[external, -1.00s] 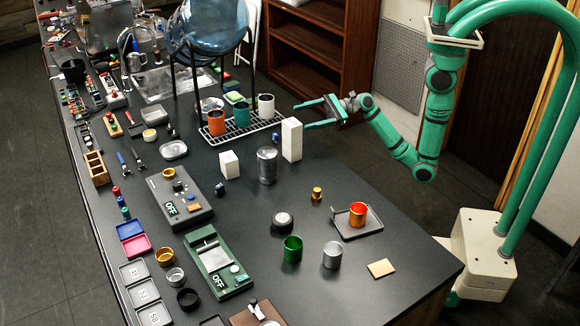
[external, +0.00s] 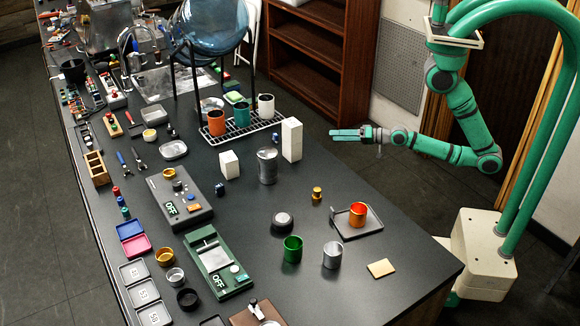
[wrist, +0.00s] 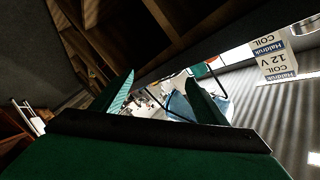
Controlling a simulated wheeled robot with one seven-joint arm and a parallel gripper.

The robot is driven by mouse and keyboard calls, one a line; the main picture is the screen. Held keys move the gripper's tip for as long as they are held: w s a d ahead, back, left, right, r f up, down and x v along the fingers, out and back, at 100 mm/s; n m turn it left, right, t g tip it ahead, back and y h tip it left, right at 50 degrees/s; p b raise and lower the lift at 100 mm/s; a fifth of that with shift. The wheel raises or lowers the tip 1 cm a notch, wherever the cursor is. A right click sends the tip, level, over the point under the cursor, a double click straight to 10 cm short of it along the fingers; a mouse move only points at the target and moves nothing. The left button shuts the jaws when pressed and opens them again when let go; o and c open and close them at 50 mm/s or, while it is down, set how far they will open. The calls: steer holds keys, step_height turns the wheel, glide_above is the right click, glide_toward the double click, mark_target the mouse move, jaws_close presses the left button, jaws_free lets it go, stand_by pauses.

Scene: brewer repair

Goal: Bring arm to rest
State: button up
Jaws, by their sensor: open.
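My gripper (external: 347,134) is at the end of my green arm, off the right edge of the dark workbench in the external view. It holds nothing and points left, beside a tall white box (external: 291,140) but apart from it. In the wrist view my two green gripper fingers (wrist: 162,98) stand spread apart with nothing between them. The same kind of white box, labelled "COIL 12 V" (wrist: 277,57), shows at the upper right of the wrist view.
The workbench (external: 330,290) carries a wire rack (external: 245,131) with several cups, a metal can (external: 267,166), a green scale (external: 218,262) and a tray with an orange cup (external: 357,214). A brown shelf (external: 308,60) stands behind.

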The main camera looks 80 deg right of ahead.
steer(key=s+a+f+n, duration=0.1)
steer(key=s+n, duration=0.3)
steer(key=s, duration=0.5)
steer(key=s+a+n, duration=0.3)
steer(key=s+n, duration=0.2)
steer(key=s, duration=0.4)
steer(key=shift+s+f+g, duration=0.3)
steer(key=shift+f+g, duration=0.1)
